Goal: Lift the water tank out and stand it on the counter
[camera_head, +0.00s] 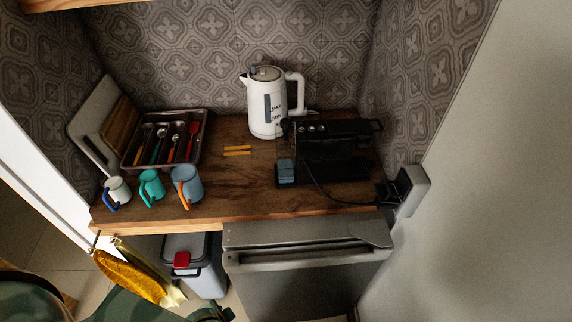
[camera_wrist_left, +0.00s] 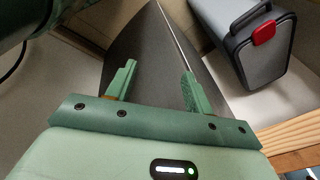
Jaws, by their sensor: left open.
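The black coffee machine (camera_head: 325,148) stands on the right part of the wooden counter (camera_head: 235,185). I cannot clearly tell its water tank apart from the dark body at this size. A small blue-grey block or cup (camera_head: 286,171) is at the machine's left front. My left gripper (camera_wrist_left: 158,75) is open in the left wrist view, with nothing between its green fingers. It is low, near the grey bin and away from the coffee machine. My right gripper is not in view.
A white kettle (camera_head: 266,105) stands behind the machine. Three mugs (camera_head: 152,186) and a cutlery tray (camera_head: 148,164) occupy the left. A grey bin with a red latch (camera_wrist_left: 265,32) stands below the counter, beside a steel-fronted appliance (camera_head: 300,270). The counter's middle front is clear.

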